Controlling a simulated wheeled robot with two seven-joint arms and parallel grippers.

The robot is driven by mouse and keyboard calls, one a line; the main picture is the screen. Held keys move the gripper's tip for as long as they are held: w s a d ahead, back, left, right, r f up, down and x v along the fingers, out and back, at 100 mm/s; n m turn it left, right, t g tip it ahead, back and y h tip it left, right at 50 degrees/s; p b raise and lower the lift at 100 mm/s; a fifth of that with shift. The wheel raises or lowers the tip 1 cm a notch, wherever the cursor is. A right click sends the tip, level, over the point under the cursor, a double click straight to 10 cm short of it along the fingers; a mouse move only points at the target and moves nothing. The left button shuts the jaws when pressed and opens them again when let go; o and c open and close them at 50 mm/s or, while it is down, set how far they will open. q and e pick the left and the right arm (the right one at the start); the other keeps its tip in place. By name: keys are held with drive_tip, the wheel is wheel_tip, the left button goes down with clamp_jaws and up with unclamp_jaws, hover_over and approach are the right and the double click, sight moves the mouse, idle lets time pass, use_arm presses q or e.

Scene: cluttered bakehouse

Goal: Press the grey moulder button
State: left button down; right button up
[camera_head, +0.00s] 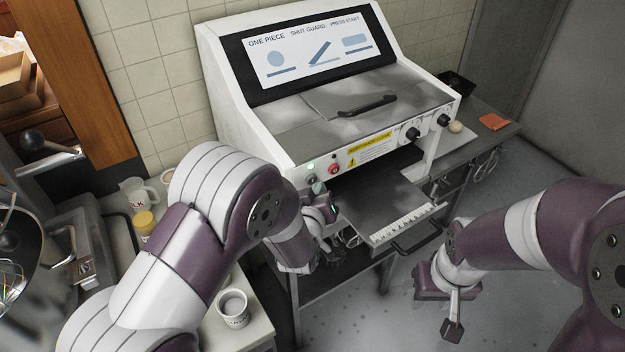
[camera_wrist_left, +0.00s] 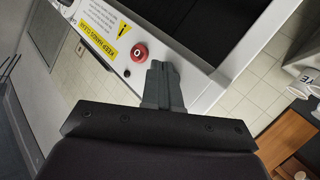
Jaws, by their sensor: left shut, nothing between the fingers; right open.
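The white moulder (camera_head: 290,150) stands against the tiled wall. Its front panel has a red button (camera_head: 333,169), a green light (camera_head: 310,167) and a yellow warning label (camera_head: 368,149). The red button (camera_wrist_left: 139,52) also shows in the left wrist view, beside a small dark spot. I cannot make out the grey button clearly; my left fingers may cover it. My left gripper (camera_head: 315,184) is shut and empty, its tips close to the panel below the green light. The wrist view shows the shut fingers (camera_wrist_left: 160,70) over the panel edge; contact cannot be told. My right gripper (camera_head: 451,312) is open and empty, away from the moulder.
A flat tray (camera_head: 385,205) with a dark handle juts from the moulder's front. Dark knobs (camera_head: 412,134) sit at its right. A white mug (camera_head: 233,308), a jug (camera_head: 138,193) and a yellow-lidded jar (camera_head: 145,224) stand at left. Floor is clear around my right gripper.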

use_arm(q)
drive_tip(key=shift+s+d, duration=0.15)
drive_tip(key=shift+s, duration=0.1)
drive_tip(key=s+d, duration=0.1)
drive_tip(key=s, duration=0.1)
drive_tip(key=s+d, duration=0.2)
idle(0.4)
drive_tip(key=shift+f, duration=0.1)
idle(0.6)
